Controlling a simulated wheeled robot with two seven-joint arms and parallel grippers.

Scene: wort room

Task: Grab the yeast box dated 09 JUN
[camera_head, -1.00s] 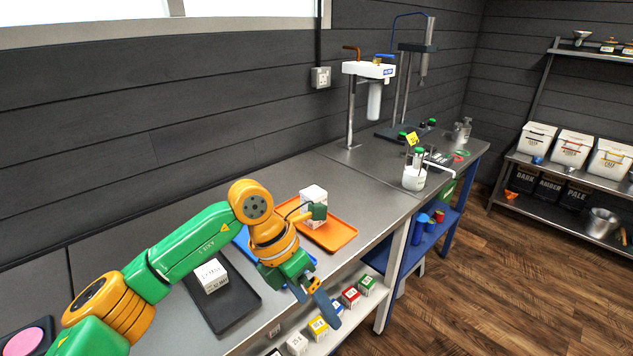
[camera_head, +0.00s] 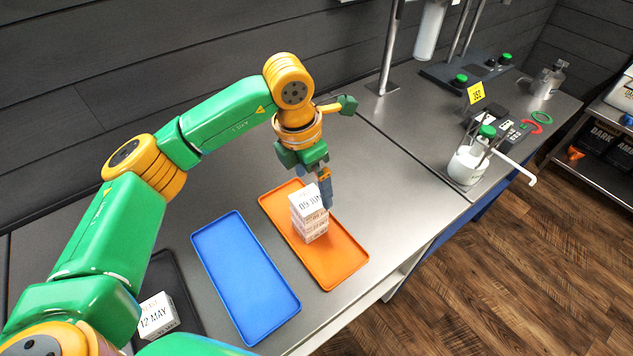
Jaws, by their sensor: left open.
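The white yeast box marked 09 JUN (camera_head: 308,201) is the top one of a stack on the orange tray (camera_head: 345,262). More white boxes (camera_head: 314,232) sit directly under it. My left gripper (camera_head: 323,190) is open and points down at the back right side of the top box. One blue finger shows close beside the box; the other finger is hard to make out, and I cannot tell whether either touches. My right gripper is not in view.
An empty blue tray (camera_head: 245,275) lies left of the orange tray. A white box marked 12 MAY (camera_head: 157,315) sits on a black tray (camera_head: 172,272) further left.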

